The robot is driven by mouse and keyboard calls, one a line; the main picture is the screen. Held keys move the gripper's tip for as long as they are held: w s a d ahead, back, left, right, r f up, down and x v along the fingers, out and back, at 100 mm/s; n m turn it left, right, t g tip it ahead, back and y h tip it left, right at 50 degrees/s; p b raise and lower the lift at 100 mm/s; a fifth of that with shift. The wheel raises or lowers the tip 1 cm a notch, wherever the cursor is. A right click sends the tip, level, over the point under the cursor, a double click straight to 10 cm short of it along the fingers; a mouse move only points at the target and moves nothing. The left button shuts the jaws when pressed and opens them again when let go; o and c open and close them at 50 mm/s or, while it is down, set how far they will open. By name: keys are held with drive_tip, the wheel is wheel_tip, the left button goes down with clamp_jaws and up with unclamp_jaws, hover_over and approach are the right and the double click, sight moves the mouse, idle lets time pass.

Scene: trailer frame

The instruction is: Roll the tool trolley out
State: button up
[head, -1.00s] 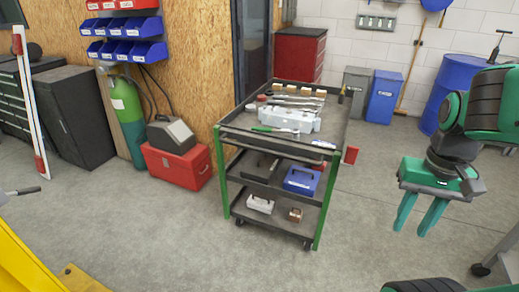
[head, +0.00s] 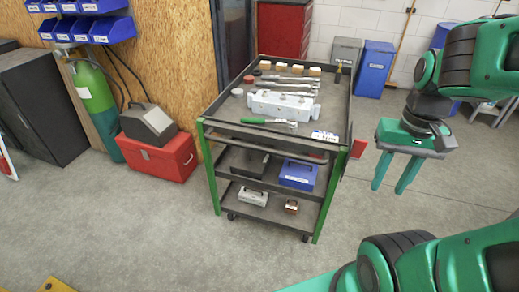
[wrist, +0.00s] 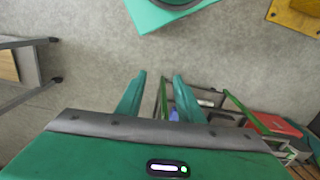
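The tool trolley (head: 224,141) stands in the middle of the head view, a dark three-tier cart with green corner posts and small casters. Its top tray carries wrenches, a white metal piece, a green-handled tool and small blocks. Its lower shelves hold a blue box (head: 298,175), a white box and a small brown box. My gripper (head: 392,188) hangs in the air to the right of the trolley, fingers down, apart and empty. In the wrist view the two fingers (wrist: 156,90) are spread, with part of the trolley (wrist: 243,112) below right of them.
A red toolbox (head: 158,156) and a green gas cylinder (head: 96,98) stand by the wooden wall left of the trolley. A red cabinet (head: 284,28), a blue bin (head: 374,68) and a grey bin are behind it. The floor in front (head: 150,235) is mostly clear.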

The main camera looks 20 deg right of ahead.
drive_tip(key=w+a+f+n+g+h, duration=0.1)
drive_tip(key=w+a+f+n+h, duration=0.2)
drive_tip(key=w, duration=0.8)
drive_tip(key=w+f+n+h, duration=0.2)
drive_tip(key=w+f+h, duration=0.3)
drive_tip(key=w, duration=0.7)
drive_tip(key=n+t+h, duration=0.6)
drive_tip(key=n+t, duration=0.3)
approach(262, 149)
drive_tip(key=x, duration=1.1)
drive_tip(key=shift+w+a+f, duration=0.25)
drive_tip(key=shift+a+f, duration=0.05)
drive_tip(key=shift+f, duration=0.05)
drive_tip(key=shift+t, duration=0.3)
clamp_jaws()
